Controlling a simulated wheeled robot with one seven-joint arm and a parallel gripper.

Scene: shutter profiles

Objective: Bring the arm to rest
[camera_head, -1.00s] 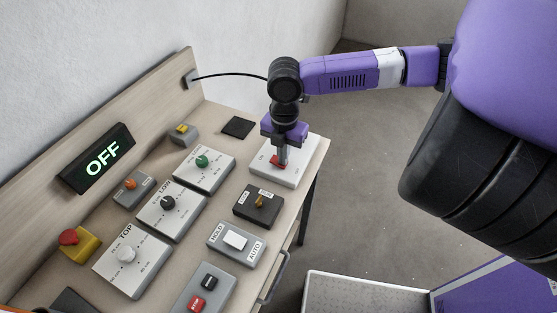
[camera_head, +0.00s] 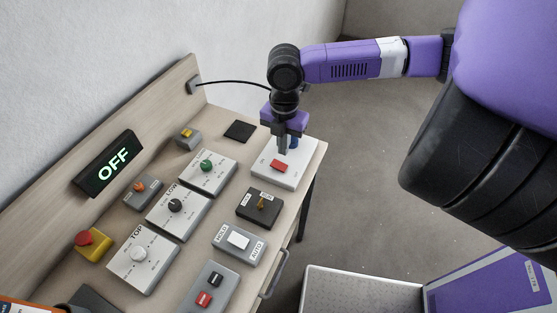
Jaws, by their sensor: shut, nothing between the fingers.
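My arm reaches in from the right, and its purple and black gripper (camera_head: 282,147) points down over the far right of the bench. The fingers are shut with nothing between them. The fingertips are just above and behind the red rocker switch (camera_head: 279,166) on a white plate (camera_head: 295,178), apart from the switch. A small blue part (camera_head: 294,142) shows beside the fingers; the gripper partly hides it. A lit display (camera_head: 111,166) on the backboard reads OFF in green.
The wooden bench holds several dial panels, such as the TOP panel (camera_head: 138,258), a yellow and red stop button (camera_head: 88,241), a HOLD/AUTO switch (camera_head: 238,241) and a dark key switch (camera_head: 260,206). A black cable runs to the backboard. Open floor (camera_head: 355,200) lies right of the bench.

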